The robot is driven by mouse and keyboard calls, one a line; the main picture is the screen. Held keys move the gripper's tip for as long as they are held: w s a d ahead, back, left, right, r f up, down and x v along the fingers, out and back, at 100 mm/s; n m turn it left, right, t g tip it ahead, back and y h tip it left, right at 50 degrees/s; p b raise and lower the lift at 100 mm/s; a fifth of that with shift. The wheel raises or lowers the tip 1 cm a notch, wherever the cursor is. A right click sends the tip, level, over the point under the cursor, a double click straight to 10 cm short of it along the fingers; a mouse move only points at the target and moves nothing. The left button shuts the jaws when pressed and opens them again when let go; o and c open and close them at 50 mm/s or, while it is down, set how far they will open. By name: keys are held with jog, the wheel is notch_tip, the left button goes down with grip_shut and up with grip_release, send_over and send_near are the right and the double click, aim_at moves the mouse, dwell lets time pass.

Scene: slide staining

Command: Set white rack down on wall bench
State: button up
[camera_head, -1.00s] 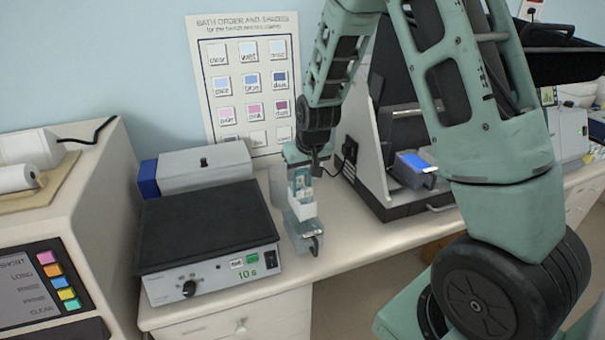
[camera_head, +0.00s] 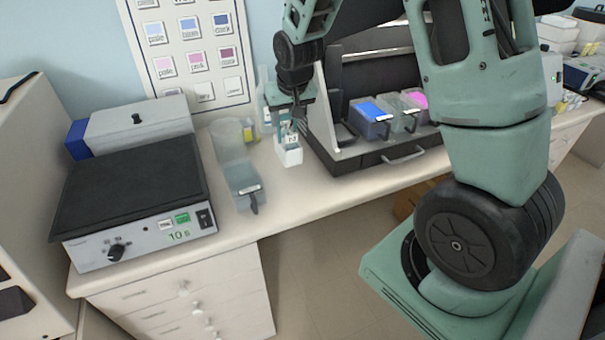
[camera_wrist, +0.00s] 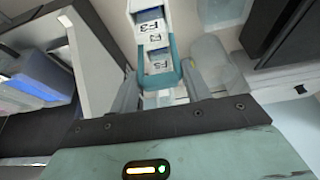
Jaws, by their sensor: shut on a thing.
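The white rack (camera_head: 289,155) holds upright labelled slides and hangs from my gripper (camera_head: 291,122), which is shut on its top. In the wrist view the rack (camera_wrist: 150,18) shows its labelled slides and a teal handle (camera_wrist: 163,79) between the fingers. The rack is upright over the wall bench (camera_head: 290,192), right of a clear bath and left of the black station. Its base is at or just above the bench top; I cannot tell whether it touches.
The clear bath (camera_head: 243,180) stands close on the left, beside a black-topped device (camera_head: 130,195). On the right, a black station (camera_head: 372,160) holds blue (camera_head: 371,113), clear and pink baths. Bare bench lies in front of the rack.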

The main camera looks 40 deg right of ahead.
notch_tip(320, 180, down, 9)
jog(key=p, duration=0.2)
jog(key=shift+r+p, duration=0.1)
jog(key=shift+p, duration=0.25)
jog(key=shift+f, duration=0.45)
jog(key=shift+f, duration=0.15)
jog(key=o, duration=1.3)
jog(key=shift+c, duration=0.2)
